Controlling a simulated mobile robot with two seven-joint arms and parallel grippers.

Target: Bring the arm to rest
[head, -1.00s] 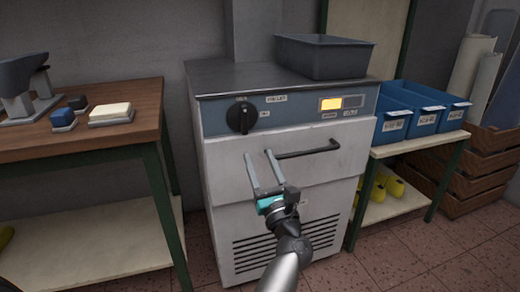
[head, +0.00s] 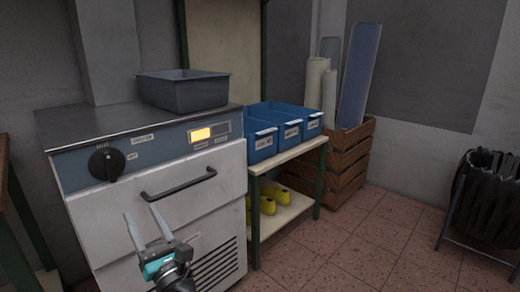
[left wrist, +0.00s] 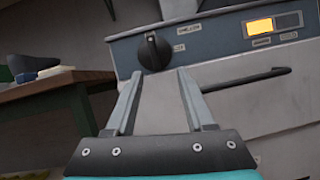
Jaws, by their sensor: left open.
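My left gripper (head: 148,230) is open and empty in the head view, in front of the white machine's drawer front (head: 165,210). Its two grey fingers point up and away. In the left wrist view the open fingers (left wrist: 158,100) show with nothing between them. The black drawer handle (head: 178,186) is just above and to the right of the fingers in the head view, and the gripper looks apart from it. The drawer looks shut. My right gripper is in neither view.
The machine carries a black knob (head: 106,164), a lit yellow display (head: 201,134) and a grey tray (head: 185,92) on top. Blue bins (head: 285,130) stand on a shelf to the right. Wooden crates (head: 345,160) and a black bin (head: 485,200) stand farther right. The tiled floor (head: 370,240) between is clear.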

